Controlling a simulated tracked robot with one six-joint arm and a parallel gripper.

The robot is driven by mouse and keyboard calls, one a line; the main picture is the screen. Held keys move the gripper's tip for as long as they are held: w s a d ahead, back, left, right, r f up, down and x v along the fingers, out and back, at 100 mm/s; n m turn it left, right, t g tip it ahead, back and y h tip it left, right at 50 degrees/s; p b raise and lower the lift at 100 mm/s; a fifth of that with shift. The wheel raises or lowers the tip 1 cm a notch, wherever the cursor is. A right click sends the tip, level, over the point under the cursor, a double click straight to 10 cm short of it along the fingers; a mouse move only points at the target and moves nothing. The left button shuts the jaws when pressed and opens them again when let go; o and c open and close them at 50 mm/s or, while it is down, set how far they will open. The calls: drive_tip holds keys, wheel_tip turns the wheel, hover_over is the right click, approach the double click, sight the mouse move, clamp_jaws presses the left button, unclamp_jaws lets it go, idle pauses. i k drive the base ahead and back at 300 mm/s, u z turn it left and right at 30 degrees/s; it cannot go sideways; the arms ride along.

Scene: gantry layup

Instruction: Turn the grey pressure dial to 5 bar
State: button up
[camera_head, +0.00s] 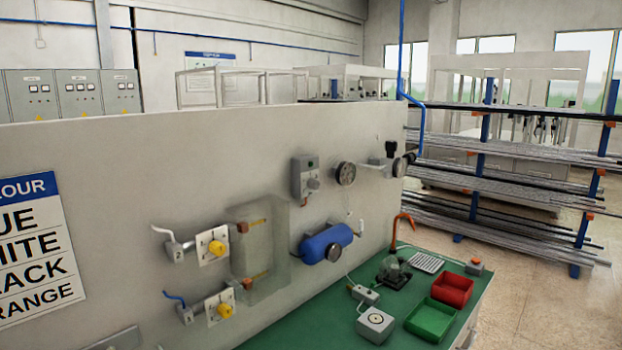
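The pictures do not make clear which part is the pressure dial. A dark grey round dial (346,173) is mounted on the pale upright panel, right of a grey control box (305,177) with a small knob. A light grey box with a round white face (376,322) stands on the green bench. Scale marks and pointer settings are too small to read. My gripper is not in view.
Two yellow knobs (217,247) (225,310) sit on plates beside a clear cover (262,250). Racks of rods (500,190) stand behind right.

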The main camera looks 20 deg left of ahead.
sight(314, 184)
drive_tip(key=z, duration=0.05)
drive_tip(key=k, duration=1.25)
drive_tip(key=u, duration=0.8)
drive_tip(key=i, duration=1)
drive_tip(key=u, duration=0.05)
